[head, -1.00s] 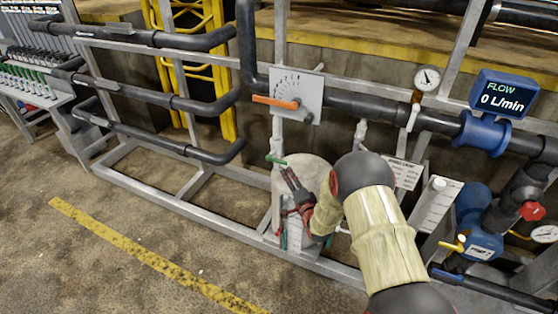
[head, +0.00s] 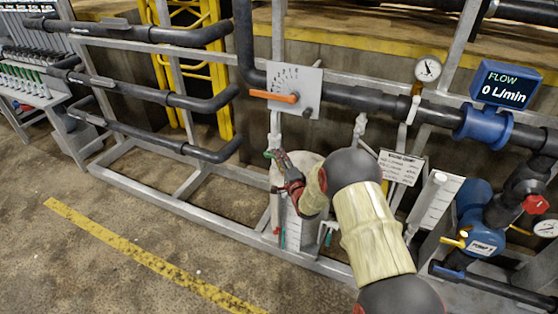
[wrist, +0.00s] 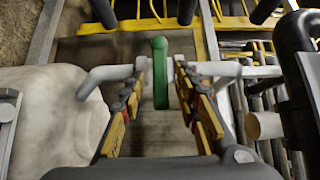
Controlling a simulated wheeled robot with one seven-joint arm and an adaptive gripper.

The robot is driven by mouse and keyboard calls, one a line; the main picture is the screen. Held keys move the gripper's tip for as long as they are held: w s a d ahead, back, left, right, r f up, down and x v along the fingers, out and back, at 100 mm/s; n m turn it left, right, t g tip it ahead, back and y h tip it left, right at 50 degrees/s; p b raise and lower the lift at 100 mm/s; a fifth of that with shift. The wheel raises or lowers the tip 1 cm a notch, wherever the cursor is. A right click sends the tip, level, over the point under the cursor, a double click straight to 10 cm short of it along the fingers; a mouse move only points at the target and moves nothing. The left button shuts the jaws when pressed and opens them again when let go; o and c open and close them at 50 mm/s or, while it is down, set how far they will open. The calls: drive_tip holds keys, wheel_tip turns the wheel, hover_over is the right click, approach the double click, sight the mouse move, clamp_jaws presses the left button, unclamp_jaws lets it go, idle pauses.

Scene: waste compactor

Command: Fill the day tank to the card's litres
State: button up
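The white day tank (head: 309,165) stands on the low frame, partly hidden by my arm; its pale side fills the left of the wrist view (wrist: 50,125). A white pipe with a green valve handle (wrist: 160,72) runs beside it. My gripper (wrist: 165,88) is open, one finger on each side of the green handle, with gaps showing. In the head view my gripper (head: 270,153) is at the tank's upper left and covers most of the handle. The card (head: 400,168) hangs right of my arm; its text is too small to read. The flow display (head: 503,89) reads 0 L/min.
A dial plate with an orange lever (head: 274,96) is above the tank. A gauge (head: 428,69), a blue pump (head: 482,236), a red valve knob (head: 535,204) and a white scale panel (head: 440,202) stand to the right. Dark pipes cross the left; floor in front is open.

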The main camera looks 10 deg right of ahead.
drive_tip(key=c, duration=0.8)
clamp_jaws()
